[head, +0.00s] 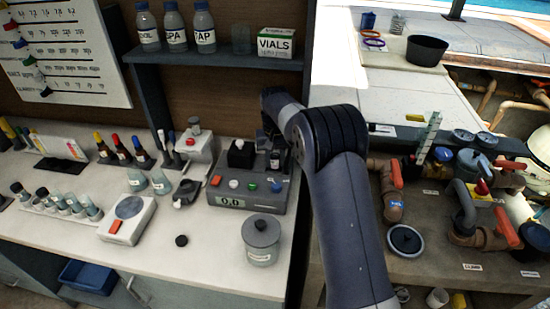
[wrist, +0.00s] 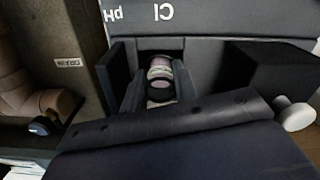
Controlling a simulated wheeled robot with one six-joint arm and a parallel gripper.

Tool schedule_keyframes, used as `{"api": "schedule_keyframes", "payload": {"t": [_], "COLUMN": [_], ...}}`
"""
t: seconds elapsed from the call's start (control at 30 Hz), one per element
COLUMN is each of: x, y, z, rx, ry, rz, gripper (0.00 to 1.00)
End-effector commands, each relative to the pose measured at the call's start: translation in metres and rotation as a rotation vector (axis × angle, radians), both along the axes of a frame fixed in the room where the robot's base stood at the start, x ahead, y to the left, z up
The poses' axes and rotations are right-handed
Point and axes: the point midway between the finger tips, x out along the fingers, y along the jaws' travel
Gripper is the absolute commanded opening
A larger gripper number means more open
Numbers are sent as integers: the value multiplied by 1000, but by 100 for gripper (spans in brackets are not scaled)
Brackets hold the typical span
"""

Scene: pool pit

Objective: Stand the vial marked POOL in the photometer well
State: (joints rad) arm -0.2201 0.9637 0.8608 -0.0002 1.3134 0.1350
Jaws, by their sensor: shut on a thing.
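The grey photometer (head: 250,200) sits on the counter, its display reading about 0.6, with coloured buttons in front. My gripper (head: 272,138) is over its back right part, shut on a small vial (head: 275,162) with a dark cap and pale label. The label's writing is too small to read. In the wrist view the vial (wrist: 160,72) sits between my two dark fingers, in front of the panel (wrist: 215,18) lettered Cl and pH. The well's opening is hidden, and I cannot tell whether the vial's base is inside it.
A black block (head: 241,154) rises from the photometer left of my gripper. A lidded grey pot (head: 262,240) stands in front, and a black cap (head: 181,240) lies on the counter. A shelf (head: 220,55) with bottles hangs behind. Pipes and valves (head: 470,200) fill the right.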

Motion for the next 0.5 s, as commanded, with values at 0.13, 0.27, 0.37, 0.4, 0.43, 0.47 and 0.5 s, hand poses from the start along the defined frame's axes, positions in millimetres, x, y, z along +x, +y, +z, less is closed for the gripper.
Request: {"api": "schedule_keyframes", "payload": {"t": [0.13, 0.27, 0.37, 0.4, 0.43, 0.47, 0.5], "x": [-1, -2, -3, -3, -3, -3, -3], "y": [0, 0, -1, -1, -1, -1, -1], "z": [-9, -11, -12, -13, -13, -13, -13], "rx": [-2, -2, -2, -2, -2, -2, -2], "ry": [6, 10, 13, 14, 14, 15, 15], "rz": [0, 0, 0, 0, 0, 0, 0], "gripper": [6, 6, 6, 6, 6, 6, 6]}}
